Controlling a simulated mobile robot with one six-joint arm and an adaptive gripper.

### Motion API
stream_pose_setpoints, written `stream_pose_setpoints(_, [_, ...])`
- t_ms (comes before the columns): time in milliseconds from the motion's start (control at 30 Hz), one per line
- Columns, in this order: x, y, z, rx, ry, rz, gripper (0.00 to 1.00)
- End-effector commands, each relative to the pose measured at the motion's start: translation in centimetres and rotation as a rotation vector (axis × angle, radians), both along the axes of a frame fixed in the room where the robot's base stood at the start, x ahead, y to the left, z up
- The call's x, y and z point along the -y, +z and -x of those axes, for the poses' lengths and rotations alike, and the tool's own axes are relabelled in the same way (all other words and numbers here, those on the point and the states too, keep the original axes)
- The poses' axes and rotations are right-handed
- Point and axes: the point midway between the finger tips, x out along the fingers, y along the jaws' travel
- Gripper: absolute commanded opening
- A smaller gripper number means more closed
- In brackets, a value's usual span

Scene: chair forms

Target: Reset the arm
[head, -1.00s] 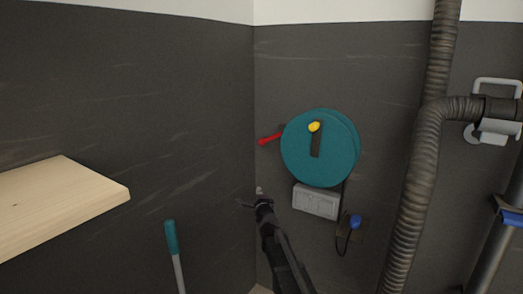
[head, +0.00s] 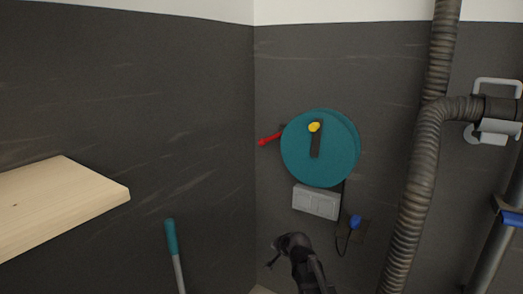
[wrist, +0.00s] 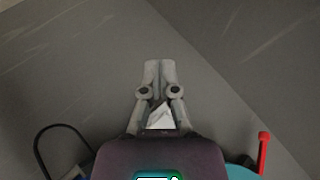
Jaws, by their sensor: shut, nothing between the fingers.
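My gripper (head: 269,264) is low in the head view, in front of the dark wall corner and below the grey socket box. In the wrist view my gripper (wrist: 159,64) has its two fingers together, with nothing between the tips. Only bare grey wall shows beyond the fingertips. The arm comes up from the bottom edge of the head view.
A teal reel (head: 318,150) with a yellow knob hangs on the right wall, with a red lever (head: 270,138) beside it. The socket box (head: 316,201) is below. A ribbed hose (head: 411,200) runs right of it. A wooden shelf (head: 60,205) and teal-handled pole (head: 171,240) are left.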

Motion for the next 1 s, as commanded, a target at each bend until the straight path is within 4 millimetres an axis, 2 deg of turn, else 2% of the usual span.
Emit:
stream_pose_setpoints(33, [0.6, -0.6, 1.3, -0.028, 0.023, 0.037, 0.00])
stream_pose_setpoints(500, [6.4, -5.1, 12.3, -0.338, 0.273, 0.362, 0.00])
stream_pose_setpoints(700, [8.9, -6.1, 17.2, -0.480, 0.379, 0.463, 0.00])
stream_pose_setpoints(1000, [11.5, -6.6, 22.8, -0.646, 0.496, 0.546, 0.00])
